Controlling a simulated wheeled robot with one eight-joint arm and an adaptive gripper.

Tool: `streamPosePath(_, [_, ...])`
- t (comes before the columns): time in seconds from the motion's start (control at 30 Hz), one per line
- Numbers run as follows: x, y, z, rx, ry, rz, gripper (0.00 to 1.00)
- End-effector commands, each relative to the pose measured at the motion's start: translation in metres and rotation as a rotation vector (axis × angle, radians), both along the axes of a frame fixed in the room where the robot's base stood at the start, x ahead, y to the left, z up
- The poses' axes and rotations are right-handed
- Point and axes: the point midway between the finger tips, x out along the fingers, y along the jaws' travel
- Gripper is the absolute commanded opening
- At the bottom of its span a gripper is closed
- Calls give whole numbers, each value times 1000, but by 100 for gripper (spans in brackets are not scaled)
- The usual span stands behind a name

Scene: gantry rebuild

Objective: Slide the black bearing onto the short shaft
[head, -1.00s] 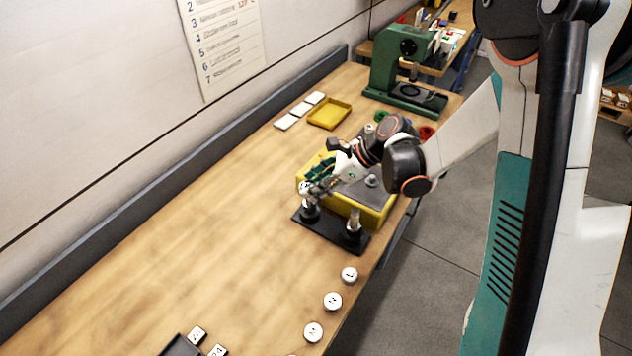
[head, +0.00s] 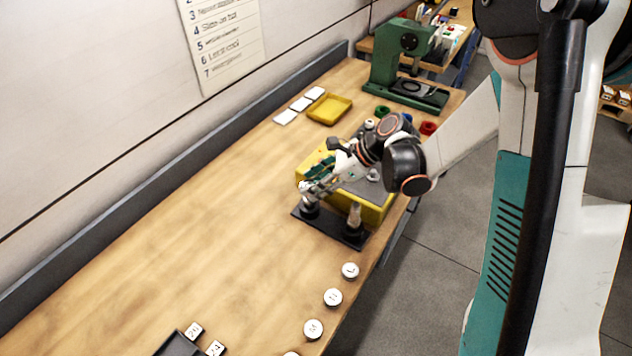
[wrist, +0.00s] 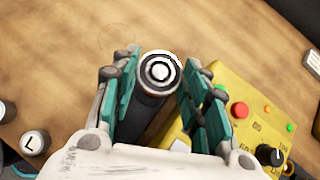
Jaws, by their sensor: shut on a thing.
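My gripper (wrist: 160,85) points down with its green-padded fingers on either side of a dark ring, which I take as the black bearing (wrist: 148,72). Pale concentric rings show in the bearing's middle; I cannot tell whether the shaft tip is inside it. In the head view my gripper (head: 308,188) is at the top of the left post (head: 310,209) on a black base plate (head: 334,234). The right post (head: 354,214) is bare metal with a black collar at its foot. My fingers hide most of the bearing in the head view.
Round white-topped pieces (head: 333,297) line the front edge. A yellow tray (head: 329,109) and green press (head: 400,70) are farther back. The table's left is clear.

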Motion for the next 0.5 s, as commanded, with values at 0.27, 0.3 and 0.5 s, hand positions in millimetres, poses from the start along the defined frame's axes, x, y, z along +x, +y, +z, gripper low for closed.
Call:
streamPosePath(0.27, [0,0,0,0,0,0,65])
streamPosePath(0.3, [0,0,0,0,0,0,65])
streamPosePath(0.5, [0,0,0,0,0,0,65])
